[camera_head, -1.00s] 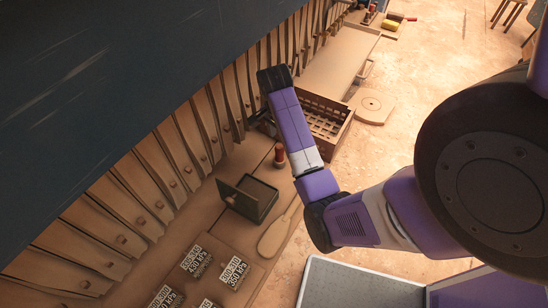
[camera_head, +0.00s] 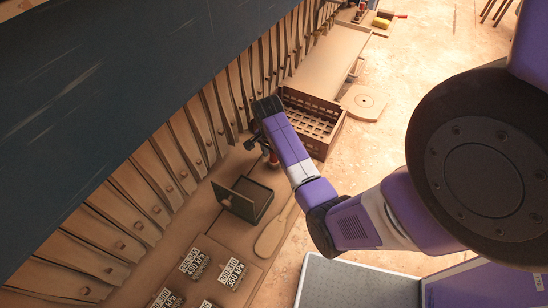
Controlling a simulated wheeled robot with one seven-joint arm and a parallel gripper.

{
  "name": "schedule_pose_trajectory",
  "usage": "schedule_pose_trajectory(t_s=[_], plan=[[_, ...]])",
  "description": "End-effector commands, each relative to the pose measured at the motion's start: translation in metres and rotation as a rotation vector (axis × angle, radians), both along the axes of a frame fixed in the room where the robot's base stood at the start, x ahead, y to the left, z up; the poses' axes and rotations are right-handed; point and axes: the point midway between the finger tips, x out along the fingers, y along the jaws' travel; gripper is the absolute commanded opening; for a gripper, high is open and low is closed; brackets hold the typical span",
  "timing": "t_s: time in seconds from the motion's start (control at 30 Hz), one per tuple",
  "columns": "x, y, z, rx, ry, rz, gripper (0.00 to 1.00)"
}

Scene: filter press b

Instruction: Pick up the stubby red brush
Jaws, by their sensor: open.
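A small stubby red piece (camera_head: 273,158), which looks like the red brush, stands on the brown bench beside the crate. My purple arm partly covers it, so its full shape is hidden. My gripper (camera_head: 259,145) is open, beside the red piece on its left and very close to it in the picture. The fingers are small and dark here, and I cannot tell whether they touch it or stand around it.
A slotted wooden crate (camera_head: 314,122) stands behind my arm. An open dark green box (camera_head: 244,198) and a paddle-shaped board (camera_head: 272,236) lie nearer. Labelled plates (camera_head: 196,262) are at the front. Slatted press plates (camera_head: 165,170) line the left. A tray at the back holds a yellow-and-red item (camera_head: 383,20).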

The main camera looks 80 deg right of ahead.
Motion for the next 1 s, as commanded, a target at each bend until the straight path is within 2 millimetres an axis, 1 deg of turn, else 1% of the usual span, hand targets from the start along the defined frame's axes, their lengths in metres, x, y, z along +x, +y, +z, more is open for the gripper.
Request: schedule_pose_trajectory(t_s=[0.03,0.07,0.1,0.27,0.3,0.37,0.4,0.57,0.67,0.77,1.0], plan=[[0.0,0.0,0.0,0.0,0.0,0.0,0.64],[0.0,0.0,0.0,0.0,0.0,0.0,0.61],[0.0,0.0,0.0,0.0,0.0,0.0,0.53],[0.0,0.0,0.0,-0.001,0.0,0.0,0.21],[0.0,0.0,0.0,-0.001,0.0,0.0,0.13],[0.0,0.0,0.001,-0.001,0.0,0.0,0.02],[0.0,0.0,0.001,-0.001,0.0,0.0,0.0],[0.0,0.0,0.001,-0.001,0.0,0.0,0.0],[0.001,-0.001,0.005,-0.003,-0.002,-0.001,0.0],[0.001,-0.001,0.016,-0.004,-0.002,-0.001,0.0],[0.001,-0.002,0.061,-0.006,-0.003,0.0,0.0]])
